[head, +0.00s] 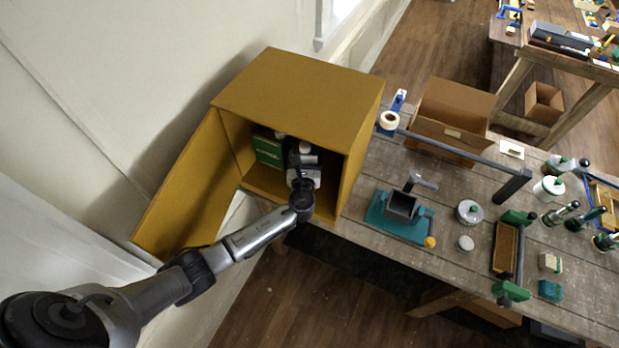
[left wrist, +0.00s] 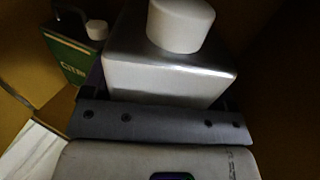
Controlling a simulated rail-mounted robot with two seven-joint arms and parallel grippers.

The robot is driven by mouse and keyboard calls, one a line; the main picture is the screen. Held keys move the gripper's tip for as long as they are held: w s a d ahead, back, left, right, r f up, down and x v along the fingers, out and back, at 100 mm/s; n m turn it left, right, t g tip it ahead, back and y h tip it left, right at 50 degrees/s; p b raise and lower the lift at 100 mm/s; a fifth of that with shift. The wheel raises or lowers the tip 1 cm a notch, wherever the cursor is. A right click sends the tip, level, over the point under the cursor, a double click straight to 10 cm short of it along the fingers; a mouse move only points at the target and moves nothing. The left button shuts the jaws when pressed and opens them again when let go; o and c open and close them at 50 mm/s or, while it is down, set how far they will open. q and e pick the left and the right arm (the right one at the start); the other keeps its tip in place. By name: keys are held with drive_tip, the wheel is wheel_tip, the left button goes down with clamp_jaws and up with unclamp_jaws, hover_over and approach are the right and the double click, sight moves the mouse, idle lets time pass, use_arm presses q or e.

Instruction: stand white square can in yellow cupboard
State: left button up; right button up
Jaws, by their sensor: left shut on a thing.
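The yellow cupboard (head: 310,88) stands at the left end of the bench with its door (head: 185,190) swung open to the left. My left arm reaches in through the opening. My left gripper (head: 303,161) is inside, shut on the white square can (left wrist: 170,75). The can has a round white cap and looks roughly upright in the left wrist view. In the head view mainly its cap (head: 305,147) shows, and the gripper hides most of its body. Its base is hidden, so I cannot tell whether it touches the cupboard floor. My right gripper is not in view.
A green can (head: 268,151) with a white cap stands inside the cupboard to the left of the white can; it also shows in the left wrist view (left wrist: 75,58). On the bench are a teal vise (head: 400,226), a tape roll (head: 389,121), a cardboard box (head: 450,105) and several bottles.

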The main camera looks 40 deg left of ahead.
use_arm(q)
wheel_tip(320, 180, down, 5)
drive_tip(key=b, duration=0.4)
drive_tip(key=shift+b, duration=0.35)
wheel_tip(320, 180, down, 4)
drive_tip(key=b, duration=0.4)
drive_tip(key=o, duration=1.1)
drive_tip(key=shift+f, duration=0.2)
drive_tip(key=o, duration=0.3)
drive_tip(key=shift+o, duration=0.2)
